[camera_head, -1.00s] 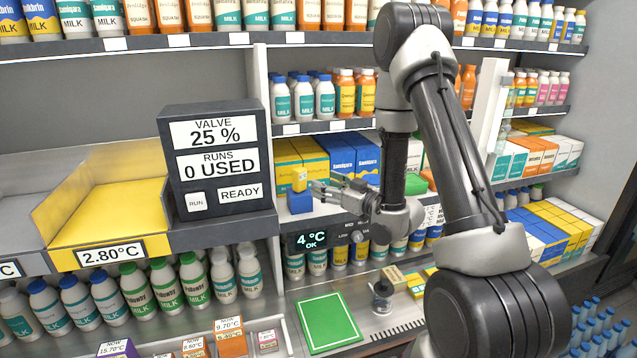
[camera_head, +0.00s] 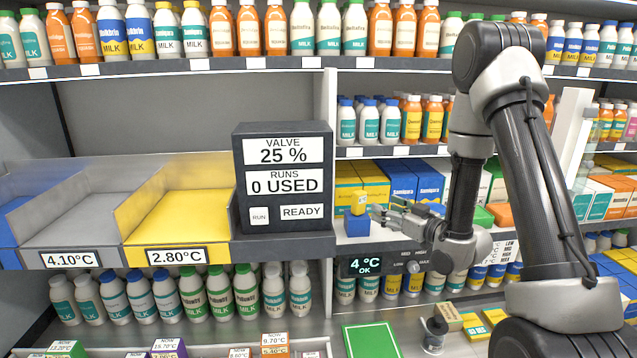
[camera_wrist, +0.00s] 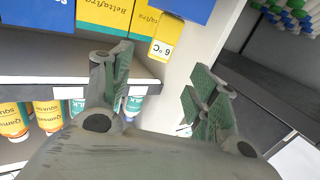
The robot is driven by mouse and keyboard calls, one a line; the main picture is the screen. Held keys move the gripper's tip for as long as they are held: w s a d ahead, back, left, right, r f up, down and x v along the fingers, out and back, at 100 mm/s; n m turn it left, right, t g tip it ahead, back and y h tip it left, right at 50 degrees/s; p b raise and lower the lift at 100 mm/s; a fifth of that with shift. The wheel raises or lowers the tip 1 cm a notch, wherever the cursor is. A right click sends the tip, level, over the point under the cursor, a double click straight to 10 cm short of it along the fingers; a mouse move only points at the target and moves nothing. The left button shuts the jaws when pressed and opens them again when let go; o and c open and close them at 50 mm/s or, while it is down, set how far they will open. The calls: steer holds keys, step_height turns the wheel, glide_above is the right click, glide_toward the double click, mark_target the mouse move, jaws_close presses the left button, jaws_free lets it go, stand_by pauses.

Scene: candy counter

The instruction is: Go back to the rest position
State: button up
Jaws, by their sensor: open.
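My gripper (camera_head: 378,212) is open and empty in the head view, in front of the middle shelf. Its fingertips point left, close to a small yellow block (camera_head: 359,203) that sits on a blue block (camera_head: 357,225). I cannot tell from the head view whether they touch. In the wrist view my two fingers (camera_wrist: 157,95) stand wide apart with nothing between them. A blue block (camera_wrist: 185,9) and a yellow tag reading 6 °C (camera_wrist: 163,42) show beyond them at the top.
A dark panel (camera_head: 284,215) reads valve 25 %, 0 runs used, ready. A yellow bin (camera_head: 178,257) reads 2.80°C. A dial panel (camera_head: 389,264) reads 4 °C OK below my gripper. A green mat (camera_head: 371,341) lies on the counter. Bottles and boxes fill the shelves.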

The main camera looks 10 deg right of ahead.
steer(key=s+d+r+m+g+h, duration=0.3)
steer(key=s+d+r+g+h, duration=0.2)
steer(key=s+d+r+h, duration=0.45)
steer(key=s+r+m+g, duration=0.1)
steer(key=s+r+g, duration=0.2)
steer(key=s, duration=0.9)
steer(key=s+a+r+m+g+y, duration=0.1)
steer(key=s+r+m+g, duration=0.1)
steer(key=s, duration=1)
steer(key=shift+s+r+g, duration=0.35)
steer(key=shift+r+g, duration=0.05)
steer(key=shift+g, duration=0.1)
